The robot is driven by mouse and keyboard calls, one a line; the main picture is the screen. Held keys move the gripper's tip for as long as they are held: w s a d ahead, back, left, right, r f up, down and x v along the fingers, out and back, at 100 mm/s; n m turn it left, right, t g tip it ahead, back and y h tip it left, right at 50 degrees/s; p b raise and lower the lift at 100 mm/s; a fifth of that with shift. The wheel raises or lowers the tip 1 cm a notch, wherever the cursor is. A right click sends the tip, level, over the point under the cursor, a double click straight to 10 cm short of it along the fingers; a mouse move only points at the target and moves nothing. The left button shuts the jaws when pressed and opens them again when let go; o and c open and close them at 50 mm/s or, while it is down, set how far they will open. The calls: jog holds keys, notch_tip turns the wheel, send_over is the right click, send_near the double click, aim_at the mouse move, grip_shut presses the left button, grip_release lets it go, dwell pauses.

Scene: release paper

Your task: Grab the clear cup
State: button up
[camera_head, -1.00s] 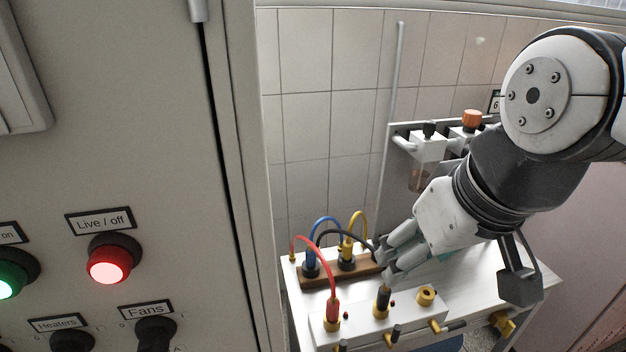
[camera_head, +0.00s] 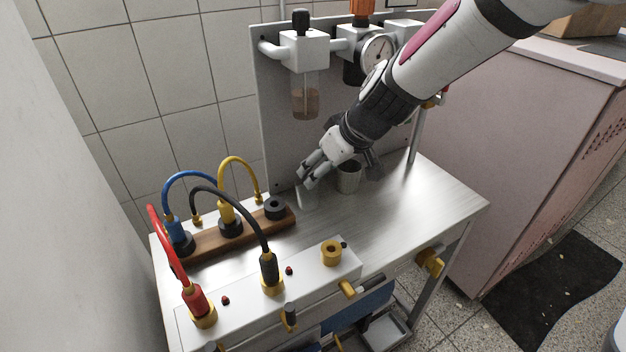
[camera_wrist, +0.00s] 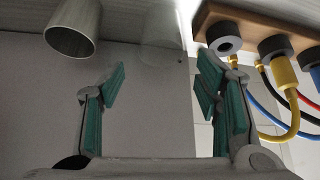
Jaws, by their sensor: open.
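The clear cup (camera_wrist: 162,28) shows faintly in the wrist view, just beyond the gap between my fingertips. In the head view a pale see-through shape, likely the same cup (camera_head: 307,197), stands on the metal table just below my fingertips, partly hidden by them. My gripper (camera_head: 309,178) is over the back of the table, in front of the upright panel. In the wrist view my gripper (camera_wrist: 163,84) is open, its green-padded fingers apart with nothing between them. I cannot tell whether a finger touches the cup.
A grey metal cup (camera_head: 348,178) stands close to the right of my gripper; it also shows in the wrist view (camera_wrist: 72,32). A wooden socket strip (camera_head: 205,241) with coloured cables lies to the left. The table's right part (camera_head: 430,200) is clear.

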aim_at(303, 187)
jog(key=b+x, duration=0.1)
jog(key=x, duration=0.6)
jog(key=shift+a+f, duration=0.3)
jog(key=x, duration=0.4)
jog(key=shift+w+a, duration=0.1)
jog(key=shift+w, duration=0.2)
jog(key=c, duration=0.8)
